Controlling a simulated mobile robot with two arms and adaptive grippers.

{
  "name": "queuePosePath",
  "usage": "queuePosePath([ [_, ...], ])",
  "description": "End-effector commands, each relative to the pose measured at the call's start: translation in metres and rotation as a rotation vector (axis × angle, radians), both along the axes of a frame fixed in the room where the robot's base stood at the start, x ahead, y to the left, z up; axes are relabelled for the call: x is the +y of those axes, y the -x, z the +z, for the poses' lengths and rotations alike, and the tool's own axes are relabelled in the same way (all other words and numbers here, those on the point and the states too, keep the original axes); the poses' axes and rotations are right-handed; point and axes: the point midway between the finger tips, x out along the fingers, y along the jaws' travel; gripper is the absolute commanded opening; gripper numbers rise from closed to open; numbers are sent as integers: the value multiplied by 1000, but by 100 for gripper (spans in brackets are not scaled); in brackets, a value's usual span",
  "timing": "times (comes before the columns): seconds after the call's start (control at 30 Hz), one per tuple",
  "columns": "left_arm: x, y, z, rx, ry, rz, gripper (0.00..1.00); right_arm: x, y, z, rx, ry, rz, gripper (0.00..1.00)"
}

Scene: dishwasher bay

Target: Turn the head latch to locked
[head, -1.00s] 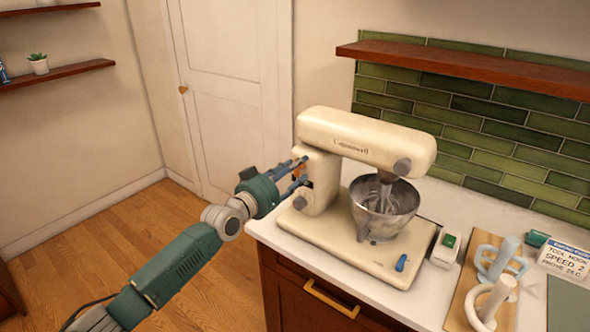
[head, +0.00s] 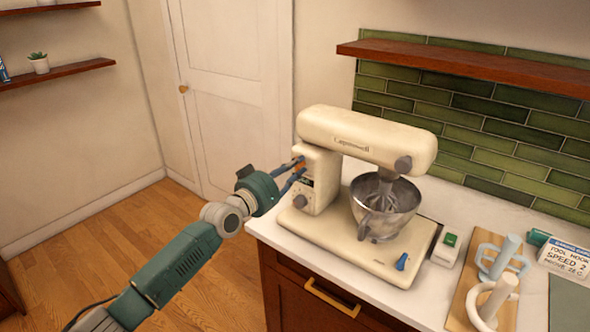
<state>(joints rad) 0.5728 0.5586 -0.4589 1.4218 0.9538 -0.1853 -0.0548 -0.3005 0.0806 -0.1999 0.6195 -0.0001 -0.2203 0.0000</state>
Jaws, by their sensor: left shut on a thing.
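A cream stand mixer (head: 345,130) stands on the white counter, with its head lowered over a steel bowl (head: 385,210). A whisk (head: 388,188) hangs into the bowl. A small orange latch (head: 299,165) sits on the left side of the mixer's column, high up under the head. My left gripper (head: 297,170) comes in from the left and is shut on the latch, whose body is partly hidden by the fingers. The latch's exact angle is too small to read. My right gripper is not in view.
A grey knob (head: 299,201) is low on the mixer's column and a blue lever (head: 401,261) on its base. A green-button switch box (head: 447,248), a wooden board (head: 470,302) with attachments and a recipe card (head: 565,258) lie to the right. A wooden shelf (head: 470,66) overhangs behind.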

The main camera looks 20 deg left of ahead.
Motion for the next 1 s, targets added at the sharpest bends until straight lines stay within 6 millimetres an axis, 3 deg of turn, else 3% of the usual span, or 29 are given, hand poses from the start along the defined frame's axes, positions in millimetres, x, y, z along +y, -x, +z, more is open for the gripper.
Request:
queuePosePath([
  [0.47,1,0,-1,156,421,-3,0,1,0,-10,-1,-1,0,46],
  [1.0,5,-2,0,332,903,-3,0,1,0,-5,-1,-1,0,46],
])
